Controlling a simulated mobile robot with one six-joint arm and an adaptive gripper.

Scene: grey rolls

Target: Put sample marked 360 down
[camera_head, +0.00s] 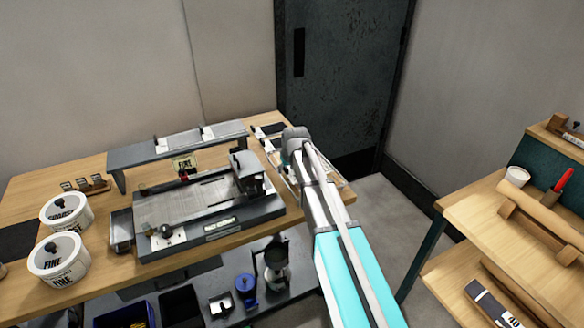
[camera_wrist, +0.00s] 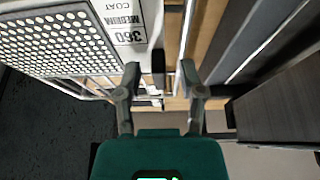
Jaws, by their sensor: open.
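The sample marked 360 (camera_wrist: 127,22) shows at the upper left of the wrist view, with a white label reading "360 MEDIUM COAT". A grey panel full of pale round dots (camera_wrist: 60,42) lies directly left of the label. My gripper (camera_wrist: 160,72) is open, its fingers apart. The left fingertip is close to the label's lower edge; I cannot tell whether they touch. A small dark piece (camera_wrist: 158,68) shows between the fingertips; I cannot tell what it belongs to. In the head view my wrist is over the bench's right end and hides the fingertips and the sample.
A grey flatbed apparatus (camera_head: 205,212) stands on the wooden bench left of my arm. Two white tubs (camera_head: 60,256), one marked FINE, stand at the left. A clear rack or tray (camera_head: 340,183) shows beside my wrist. A wooden shelf unit (camera_head: 480,215) stands at the right, across open floor.

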